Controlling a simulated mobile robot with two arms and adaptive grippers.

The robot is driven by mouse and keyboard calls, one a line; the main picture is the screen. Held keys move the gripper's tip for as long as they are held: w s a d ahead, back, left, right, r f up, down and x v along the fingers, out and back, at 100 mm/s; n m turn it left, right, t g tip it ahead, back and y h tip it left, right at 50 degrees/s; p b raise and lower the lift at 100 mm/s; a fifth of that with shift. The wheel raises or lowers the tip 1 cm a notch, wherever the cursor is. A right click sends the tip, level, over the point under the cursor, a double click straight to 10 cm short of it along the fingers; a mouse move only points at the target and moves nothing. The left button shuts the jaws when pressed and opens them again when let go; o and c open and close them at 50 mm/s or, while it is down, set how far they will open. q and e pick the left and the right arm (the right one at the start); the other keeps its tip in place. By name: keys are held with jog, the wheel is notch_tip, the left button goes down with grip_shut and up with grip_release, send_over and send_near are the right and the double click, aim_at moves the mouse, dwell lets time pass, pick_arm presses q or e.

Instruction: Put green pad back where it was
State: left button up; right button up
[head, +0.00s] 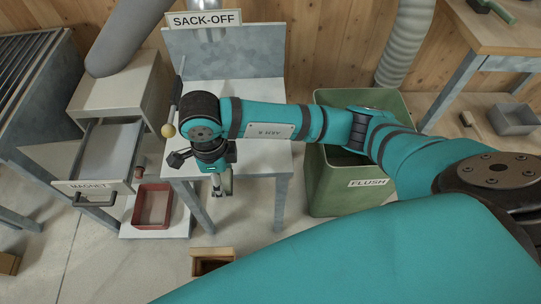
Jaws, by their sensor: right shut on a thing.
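My right gripper (222,186) hangs down at the front edge of the sack-off table, below the dark wrist. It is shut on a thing. My left gripper is not in view.
The sack-off table (262,160) stands under my right arm. The magnet drawer (108,150) is pulled out at left, with a red tray (152,206) lower down. A green flush bin (330,190) stands right.

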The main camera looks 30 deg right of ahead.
send_over(271, 156)
jog(key=shift+f, duration=1.25)
notch_tip(271, 156, down, 2)
jog(key=shift+f, duration=0.15)
jog(key=shift+w+f, duration=0.1)
jog(key=shift+f, duration=0.1)
jog(key=o, duration=1.1)
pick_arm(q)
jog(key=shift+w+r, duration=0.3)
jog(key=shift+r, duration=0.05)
